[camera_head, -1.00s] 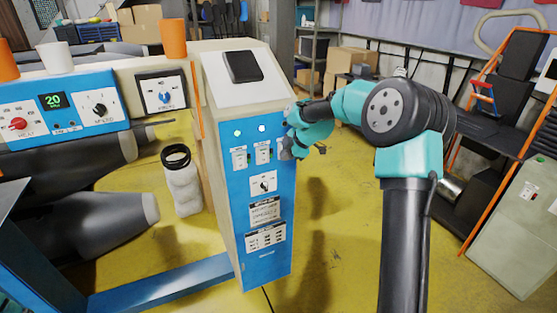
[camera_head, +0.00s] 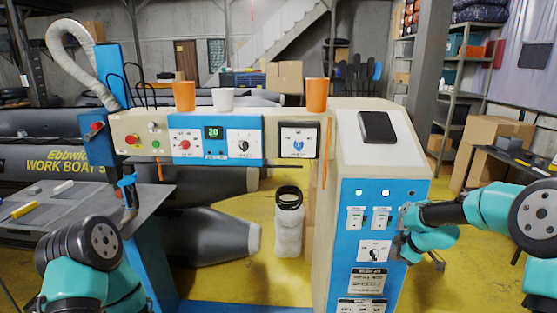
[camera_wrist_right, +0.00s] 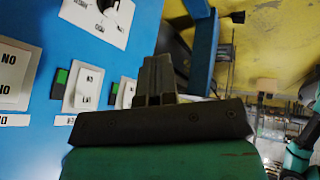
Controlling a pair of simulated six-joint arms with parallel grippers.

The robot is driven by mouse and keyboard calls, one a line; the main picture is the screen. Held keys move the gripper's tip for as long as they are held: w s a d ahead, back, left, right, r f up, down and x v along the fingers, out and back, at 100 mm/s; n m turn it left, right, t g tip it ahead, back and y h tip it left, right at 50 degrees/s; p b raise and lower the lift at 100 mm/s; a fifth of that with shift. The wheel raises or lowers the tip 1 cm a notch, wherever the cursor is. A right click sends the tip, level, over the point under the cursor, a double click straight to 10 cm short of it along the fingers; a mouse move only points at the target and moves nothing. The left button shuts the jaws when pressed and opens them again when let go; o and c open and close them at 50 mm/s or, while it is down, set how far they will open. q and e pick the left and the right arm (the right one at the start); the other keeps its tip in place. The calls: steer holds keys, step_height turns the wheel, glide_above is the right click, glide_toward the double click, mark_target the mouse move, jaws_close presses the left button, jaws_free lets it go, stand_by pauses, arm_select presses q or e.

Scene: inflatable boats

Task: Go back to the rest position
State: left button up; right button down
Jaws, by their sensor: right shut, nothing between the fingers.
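My right gripper (camera_head: 405,246) is at the right edge of the blue front panel (camera_head: 352,252) of the white cabinet, near its switches, partly hidden by my wrist. In the right wrist view its fingers (camera_wrist_right: 158,75) are together and hold nothing. The blue panel (camera_wrist_right: 45,25) with a dial and switches is close beside them there; I cannot tell whether they touch it. Part of my left arm (camera_head: 85,255) shows at the lower left, but its gripper does not show.
A control box (camera_head: 215,140) with a "20" display is on the beam, with orange and white cups above. A grey metal table (camera_head: 70,220) stands at left. A white container with a black top (camera_head: 288,225) stands on the yellow floor. Shelves and cartons (camera_head: 490,140) are at right.

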steer(key=s+a+f+m+g, duration=0.1)
steer(key=s+a+f+m, duration=0.4)
steer(key=f, duration=0.5)
steer(key=s+a+f+m+g, duration=0.1)
steer(key=s+a+f+m, duration=0.1)
steer(key=s+a+f, duration=0.55)
steer(key=s+a+f+m+g, duration=0.1)
steer(key=s+a+f+m, duration=0.1)
steer(key=s+f, duration=0.3)
steer(key=s+a+f+m+g, duration=0.1)
steer(key=s+a+f+m, duration=0.2)
steer(key=s, duration=0.9)
step_height(320, 180, down, 3)
steer(key=m, duration=0.2)
steer(key=shift+m+g, duration=0.3)
